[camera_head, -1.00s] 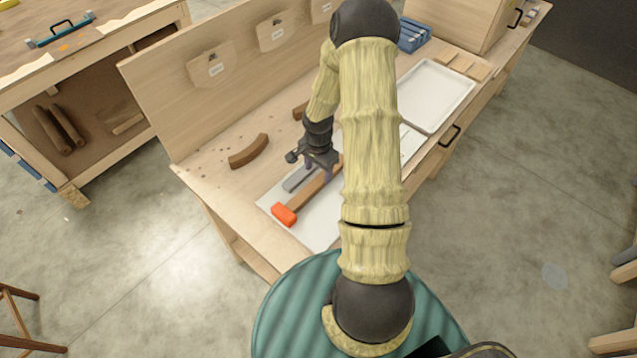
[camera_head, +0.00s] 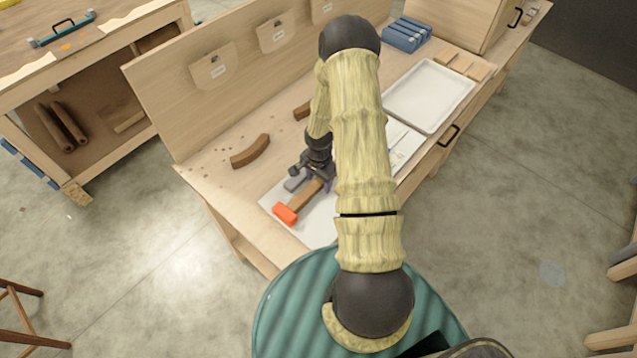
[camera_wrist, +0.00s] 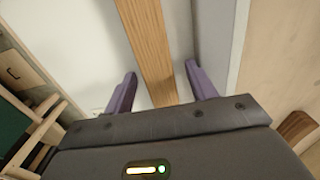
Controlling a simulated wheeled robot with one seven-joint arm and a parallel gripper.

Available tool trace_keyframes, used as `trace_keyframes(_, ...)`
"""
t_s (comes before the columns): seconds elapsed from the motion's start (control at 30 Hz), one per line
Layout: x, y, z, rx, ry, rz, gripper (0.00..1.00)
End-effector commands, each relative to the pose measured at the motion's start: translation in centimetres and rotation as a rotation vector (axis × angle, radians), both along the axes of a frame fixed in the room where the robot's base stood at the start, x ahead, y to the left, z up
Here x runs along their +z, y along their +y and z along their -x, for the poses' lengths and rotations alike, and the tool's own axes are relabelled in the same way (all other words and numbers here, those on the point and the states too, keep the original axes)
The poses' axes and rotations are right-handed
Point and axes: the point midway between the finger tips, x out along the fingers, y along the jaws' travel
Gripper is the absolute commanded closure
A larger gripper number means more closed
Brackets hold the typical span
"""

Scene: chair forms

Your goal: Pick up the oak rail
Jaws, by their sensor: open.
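A straight oak-coloured bar, which looks like the oak rail (camera_head: 304,197), lies on a white sheet (camera_head: 320,228) on the bench. Its near end meets an orange block (camera_head: 285,214); I cannot tell whether they are joined. My gripper (camera_head: 318,183) is over the bar, and my arm hides the bar's far part. In the wrist view the rail (camera_wrist: 150,40) runs between the two purple fingers of my open gripper (camera_wrist: 160,72). There is a gap on each side, and the fingers do not hold it.
A grey bar (camera_head: 294,183) lies close beside the rail. A curved brown wood piece (camera_head: 250,151) lies to the left, another brown piece (camera_head: 302,110) behind. A white tray (camera_head: 430,95) and blue blocks (camera_head: 405,35) stand farther right. An upright panel (camera_head: 215,75) backs the bench.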

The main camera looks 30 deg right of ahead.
Motion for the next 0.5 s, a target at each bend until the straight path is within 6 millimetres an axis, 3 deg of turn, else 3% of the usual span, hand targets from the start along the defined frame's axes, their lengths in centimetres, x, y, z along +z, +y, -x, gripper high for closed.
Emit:
trace_keyframes(0.03,0.01,0.0,0.0,0.0,0.0,0.0,0.46)
trace_keyframes(0.3,0.02,0.02,0.0,0.0,0.0,0.0,0.97)
trace_keyframes(0.5,0.07,0.02,-0.02,0.001,0.0,0.0,1.0)
